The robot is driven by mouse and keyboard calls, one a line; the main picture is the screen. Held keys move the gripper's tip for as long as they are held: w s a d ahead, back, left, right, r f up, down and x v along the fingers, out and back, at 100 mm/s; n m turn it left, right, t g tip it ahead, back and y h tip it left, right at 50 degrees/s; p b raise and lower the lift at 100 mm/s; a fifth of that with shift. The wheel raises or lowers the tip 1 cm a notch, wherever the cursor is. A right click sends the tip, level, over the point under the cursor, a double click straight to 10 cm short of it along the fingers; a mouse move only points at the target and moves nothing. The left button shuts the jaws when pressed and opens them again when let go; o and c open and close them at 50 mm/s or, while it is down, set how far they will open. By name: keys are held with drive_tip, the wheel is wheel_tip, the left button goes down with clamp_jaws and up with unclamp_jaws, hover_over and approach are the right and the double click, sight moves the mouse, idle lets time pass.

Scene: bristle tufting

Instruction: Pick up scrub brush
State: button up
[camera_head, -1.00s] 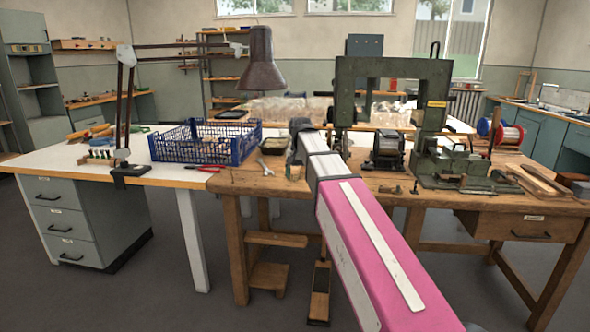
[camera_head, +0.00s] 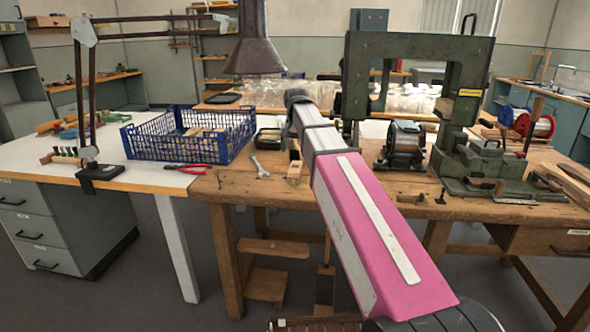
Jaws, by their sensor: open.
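No scrub brush can be told for certain at this size. A small wooden piece with green and pale tufts (camera_head: 66,157), which may be a brush, lies on the white table at the left, beside the lamp's clamp. Wooden pieces show through the mesh of the blue crate (camera_head: 160,147), too small to name. A small wooden block (camera_head: 294,168) stands near the front of the wooden bench, left of my pink arm. My arm reaches forward over the bench to a dark joint. My gripper does not show.
A desk lamp (camera_head: 255,50) hangs over the crate. Red pliers (camera_head: 190,168) and a wrench (camera_head: 260,168) lie near the joined table edges. A tall green machine (camera_head: 360,75) stands on the wooden bench (camera_head: 330,192). Spools (camera_head: 540,125) stand at the right.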

sight(296, 166)
wheel_tip(296, 166, down, 11)
drive_tip(key=shift+s+r, duration=0.15)
drive_tip(key=c, duration=1.1)
